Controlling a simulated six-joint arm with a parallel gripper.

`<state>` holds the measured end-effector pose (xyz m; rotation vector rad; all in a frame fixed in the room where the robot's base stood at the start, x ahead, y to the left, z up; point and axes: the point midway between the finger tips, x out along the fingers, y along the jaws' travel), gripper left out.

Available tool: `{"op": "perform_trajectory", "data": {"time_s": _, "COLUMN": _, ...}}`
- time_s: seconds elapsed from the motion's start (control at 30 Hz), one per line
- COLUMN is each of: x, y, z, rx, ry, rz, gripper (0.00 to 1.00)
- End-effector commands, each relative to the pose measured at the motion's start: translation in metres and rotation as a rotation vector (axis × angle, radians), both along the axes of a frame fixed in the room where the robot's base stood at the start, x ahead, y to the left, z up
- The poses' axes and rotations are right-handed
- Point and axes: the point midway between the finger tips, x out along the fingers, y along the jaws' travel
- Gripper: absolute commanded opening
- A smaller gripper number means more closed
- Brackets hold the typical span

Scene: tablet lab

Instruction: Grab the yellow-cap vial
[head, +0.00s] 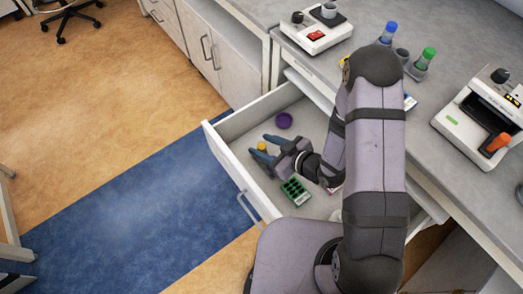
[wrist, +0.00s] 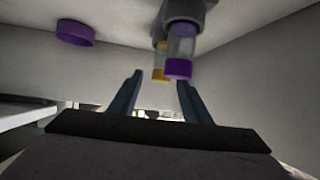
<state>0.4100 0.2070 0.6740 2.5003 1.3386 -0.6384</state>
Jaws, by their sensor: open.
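The yellow cap of the vial (head: 262,147) shows inside the pulled-out drawer in the head view, close to the fingertips. My gripper (head: 263,150) is open and reaches low into the drawer. In the wrist view, a yellow piece (wrist: 158,74) shows beyond the open gripper (wrist: 159,80), roughly in line with the gap between the fingers. A clear vial with a purple cap (wrist: 178,68) partly covers it there. The fingers do not visibly grip anything. The yellow-cap vial's body is mostly hidden.
A loose purple cap (head: 284,120) lies in the drawer (head: 228,170), and it also shows in the wrist view (wrist: 75,32). The drawer walls are close around my gripper. Devices and capped tubes (head: 424,59) stand on the bench.

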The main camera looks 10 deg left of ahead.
Motion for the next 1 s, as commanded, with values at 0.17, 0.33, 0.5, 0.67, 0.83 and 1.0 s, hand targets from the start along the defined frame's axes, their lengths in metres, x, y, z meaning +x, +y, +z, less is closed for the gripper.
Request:
{"op": "perform_trajectory", "data": {"time_s": 0.17, "x": 0.002, "y": 0.003, "z": -0.002, "rx": 0.0, "ry": 0.0, "rz": 0.0, "gripper": 0.44}}
{"op": "perform_trajectory", "data": {"time_s": 0.33, "x": 0.007, "y": 0.015, "z": -0.014, "rx": 0.0, "ry": 0.002, "rz": 0.003, "gripper": 0.44}}
{"op": "perform_trajectory", "data": {"time_s": 0.5, "x": 0.017, "y": 0.03, "z": -0.025, "rx": -0.001, "ry": 0.001, "rz": 0.002, "gripper": 0.44}}
{"op": "perform_trajectory", "data": {"time_s": 0.67, "x": 0.022, "y": 0.037, "z": -0.03, "rx": -0.001, "ry": 0.001, "rz": 0.001, "gripper": 0.44}}
{"op": "perform_trajectory", "data": {"time_s": 0.83, "x": 0.023, "y": 0.037, "z": -0.031, "rx": -0.001, "ry": 0.001, "rz": -0.001, "gripper": 0.44}}
{"op": "perform_trajectory", "data": {"time_s": 1.0, "x": 0.023, "y": 0.037, "z": -0.031, "rx": -0.001, "ry": 0.001, "rz": -0.001, "gripper": 0.2}}
